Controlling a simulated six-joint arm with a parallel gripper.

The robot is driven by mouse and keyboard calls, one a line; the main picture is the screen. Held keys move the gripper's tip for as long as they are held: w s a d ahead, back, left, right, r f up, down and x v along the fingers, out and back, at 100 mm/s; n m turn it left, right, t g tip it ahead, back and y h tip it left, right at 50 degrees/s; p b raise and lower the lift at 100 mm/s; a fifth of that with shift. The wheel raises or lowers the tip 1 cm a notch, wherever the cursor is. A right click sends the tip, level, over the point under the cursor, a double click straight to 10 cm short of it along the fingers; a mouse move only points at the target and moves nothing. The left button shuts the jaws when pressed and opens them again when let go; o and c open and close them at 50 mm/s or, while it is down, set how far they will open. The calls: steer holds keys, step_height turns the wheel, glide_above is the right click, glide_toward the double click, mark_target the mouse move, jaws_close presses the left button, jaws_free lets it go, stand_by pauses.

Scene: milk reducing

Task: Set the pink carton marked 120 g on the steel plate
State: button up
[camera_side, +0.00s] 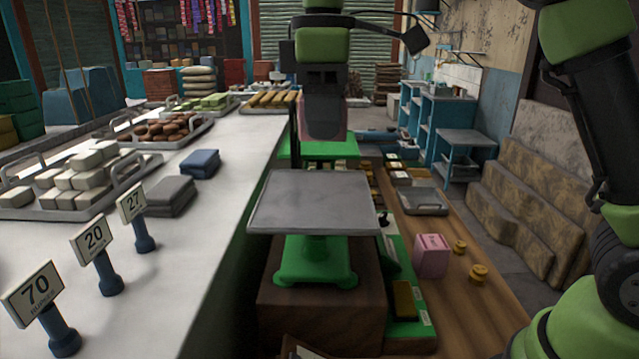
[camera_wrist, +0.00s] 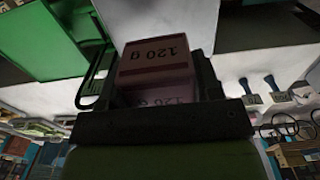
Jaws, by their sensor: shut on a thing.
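My gripper (camera_side: 323,125) is in the upper middle of the side view, behind and above the steel plate. In the wrist view the jaws (camera_wrist: 155,75) are shut on the pink carton marked 120 g (camera_wrist: 155,52), with a finger on each side. The steel plate (camera_side: 312,205) is bare and lies flat on a green stand (camera_side: 315,262). A pale surface, apparently the plate, shows beyond the carton in the wrist view (camera_wrist: 170,22).
Another pink carton (camera_side: 431,255) stands on the wooden bench beside small brass weights (camera_side: 478,272). A white counter (camera_side: 190,245) at left holds trays, folded cloths (camera_side: 169,196) and number signs (camera_side: 92,240). A thin dark upright (camera_side: 292,132) rises behind the plate.

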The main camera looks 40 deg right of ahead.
mark_target(323, 196)
step_height(323, 196, down, 8)
steer(key=shift+f, duration=0.1)
stand_by(0.4)
steer(key=shift+f, duration=0.15)
steer(key=o, duration=1)
